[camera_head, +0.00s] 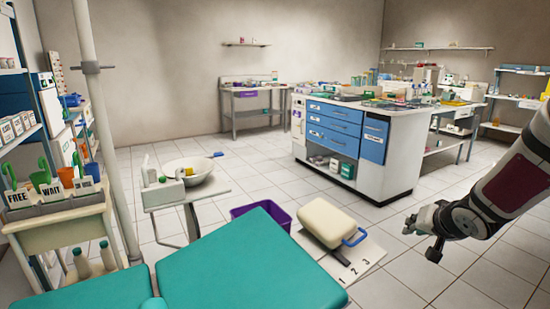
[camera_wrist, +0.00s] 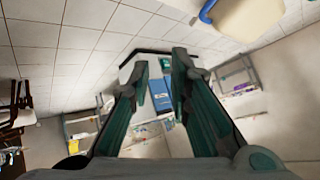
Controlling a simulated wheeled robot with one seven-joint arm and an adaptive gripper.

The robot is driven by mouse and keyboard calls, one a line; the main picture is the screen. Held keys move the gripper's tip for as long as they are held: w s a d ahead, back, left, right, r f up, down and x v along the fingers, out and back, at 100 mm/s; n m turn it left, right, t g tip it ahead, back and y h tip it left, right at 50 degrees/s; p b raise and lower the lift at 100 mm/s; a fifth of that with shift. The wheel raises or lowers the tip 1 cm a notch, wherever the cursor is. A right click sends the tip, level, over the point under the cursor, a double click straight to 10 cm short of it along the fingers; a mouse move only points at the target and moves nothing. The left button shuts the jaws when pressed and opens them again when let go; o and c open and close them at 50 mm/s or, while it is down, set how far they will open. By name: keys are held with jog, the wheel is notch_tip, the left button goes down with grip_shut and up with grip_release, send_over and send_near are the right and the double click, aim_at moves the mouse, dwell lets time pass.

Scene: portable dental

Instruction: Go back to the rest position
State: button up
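My gripper (camera_head: 424,232) is at the right of the head view, at the end of my arm, above the tiled floor. In the wrist view my gripper (camera_wrist: 160,78) has its two dark green fingers apart, with a gap between the tips. Nothing is held between them. The blue and white cabinet island (camera_wrist: 160,100) shows beyond the gap, well away from the fingers. My gripper touches nothing that I can see.
A teal padded chair (camera_head: 240,265) fills the front. A cream case with a blue handle (camera_head: 333,222) lies on a numbered mat (camera_head: 366,262), beside a purple bin (camera_head: 262,209). The cabinet island (camera_head: 385,170) stands behind my gripper. Tiled floor is clear around it.

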jog(key=s+a+r+g+h, duration=0.25)
jog(key=s+r, duration=0.35)
jog(key=s, duration=0.3)
jog(key=s+a+r+n+g+y, duration=0.15)
jog(key=s+a, duration=0.35)
jog(key=s, duration=0.6)
jog(key=s+a+n+g+y, duration=0.1)
jog(key=s+a+n+g, duration=0.2)
jog(key=s, duration=0.7)
jog(key=s+a+r+n+g+y, duration=0.1)
jog(key=s+a+g, duration=0.1)
jog(key=s+a, duration=0.65)
jog(key=s+d+r+t+p, duration=0.1)
jog(key=r+p, duration=1)
jog(key=r, duration=0.1)
jog(key=s+d+r+t+p, duration=0.1)
jog(key=s+r+t+p, duration=0.1)
jog(key=r+p, duration=1)
jog(key=shift+s+d+r+t, duration=0.15)
jog(key=shift+d+r+t, duration=0.15)
jog(key=shift+r, duration=0.25)
